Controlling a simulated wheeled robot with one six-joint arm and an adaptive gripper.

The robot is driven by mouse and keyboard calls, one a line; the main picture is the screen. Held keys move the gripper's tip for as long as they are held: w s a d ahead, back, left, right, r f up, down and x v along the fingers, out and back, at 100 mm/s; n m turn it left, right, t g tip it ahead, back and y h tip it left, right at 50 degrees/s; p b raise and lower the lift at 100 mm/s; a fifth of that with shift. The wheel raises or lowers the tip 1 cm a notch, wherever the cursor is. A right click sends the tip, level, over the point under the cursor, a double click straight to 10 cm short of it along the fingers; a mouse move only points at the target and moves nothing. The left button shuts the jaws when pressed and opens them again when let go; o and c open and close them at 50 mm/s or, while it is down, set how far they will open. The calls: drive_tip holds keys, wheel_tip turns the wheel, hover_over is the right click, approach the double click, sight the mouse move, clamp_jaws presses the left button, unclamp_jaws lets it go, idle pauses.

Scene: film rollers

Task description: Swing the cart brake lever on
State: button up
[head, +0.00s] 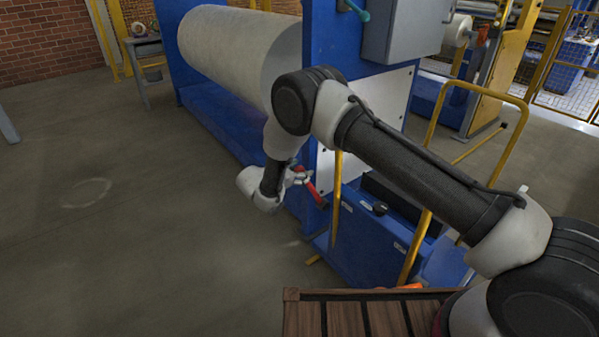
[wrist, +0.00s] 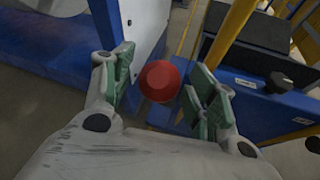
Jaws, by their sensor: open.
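A red lever (head: 312,188) shows in the head view beside my gripper (head: 298,177), between the blue machine and the blue cart (head: 365,243). It slants down to the right. Its mount is hidden. In the wrist view its round red end (wrist: 160,81) lies between the green-padded fingers of my gripper (wrist: 166,90). The fingers are open, with a gap on both sides of the red end. I cannot tell how deep the lever sits between them. The cart also shows in the wrist view (wrist: 262,105).
A large pale roll (head: 235,50) rests on the blue machine (head: 330,40), whose white panel (head: 385,110) is close behind the lever. The cart carries a black knob (head: 380,208) and yellow handrails (head: 432,130). The floor (head: 130,230) at left is clear.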

drive_tip(key=shift+w+d+f, duration=0.1)
drive_tip(key=shift+w+d, duration=0.1)
clamp_jaws()
drive_tip(key=s+a+f+t+h, duration=0.1)
drive_tip(key=s+a+f, duration=0.3)
drive_tip(key=f, duration=0.4)
drive_tip(key=s+a+f+t+h, duration=0.1)
drive_tip(key=s+a+f, duration=0.3)
drive_tip(key=a+f, duration=0.2)
drive_tip(key=shift+f+n, duration=0.3)
drive_tip(key=shift+f, duration=0.55)
drive_tip(key=shift+a, duration=0.1)
